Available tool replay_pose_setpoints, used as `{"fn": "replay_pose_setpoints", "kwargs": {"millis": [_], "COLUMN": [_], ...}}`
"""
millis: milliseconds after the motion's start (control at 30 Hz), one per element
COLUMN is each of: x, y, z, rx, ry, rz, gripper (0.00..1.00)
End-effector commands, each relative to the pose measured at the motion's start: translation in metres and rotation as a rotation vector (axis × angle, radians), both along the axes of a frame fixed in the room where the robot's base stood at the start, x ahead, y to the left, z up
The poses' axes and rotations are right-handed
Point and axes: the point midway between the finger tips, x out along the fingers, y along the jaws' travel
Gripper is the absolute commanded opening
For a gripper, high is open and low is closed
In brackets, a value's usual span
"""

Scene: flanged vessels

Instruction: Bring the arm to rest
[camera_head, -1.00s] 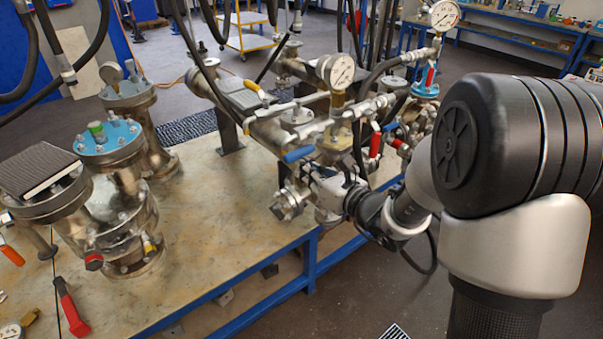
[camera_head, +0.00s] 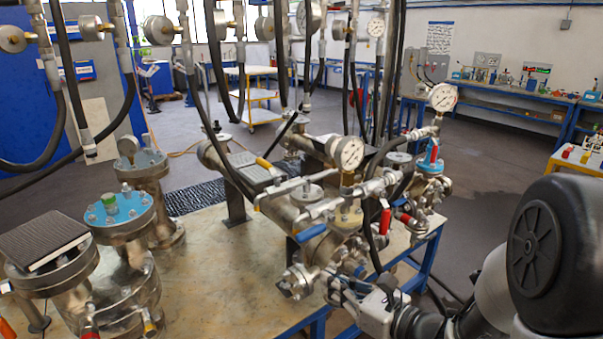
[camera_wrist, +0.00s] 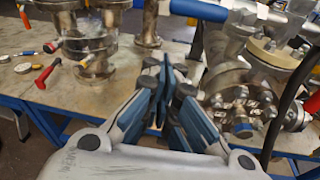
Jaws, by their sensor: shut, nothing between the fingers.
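My gripper (camera_wrist: 168,85) shows in the wrist view with its blue-grey fingers together and nothing between them. In the head view my gripper (camera_head: 335,285) is at the front edge of the table, close to the flanged piping (camera_head: 300,278); I cannot tell whether it touches. My arm reaches in from the lower right, with its large black joint (camera_head: 560,255) nearest the camera. The fingertips are partly lost against the metal pipework in the head view.
Flanged vessels (camera_head: 125,265) stand on the table (camera_head: 215,285) at left. Gauges (camera_head: 347,152), valves and hanging black hoses (camera_head: 215,70) crowd the middle. In the wrist view a red-handled tool (camera_wrist: 46,74) lies on the table. Open floor (camera_head: 490,170) lies behind and right.

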Motion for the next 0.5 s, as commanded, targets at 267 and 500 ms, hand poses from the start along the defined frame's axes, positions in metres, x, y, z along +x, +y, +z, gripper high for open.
{"fn": "replay_pose_setpoints", "kwargs": {"millis": [267,500], "x": [-0.128,-0.225], "y": [0.091,0.062], "z": [0.033,0.015], "rx": [-0.533,-1.163], "ry": [-0.293,-0.591], "rz": [0.658,1.191], "gripper": [0.0,0.0]}}
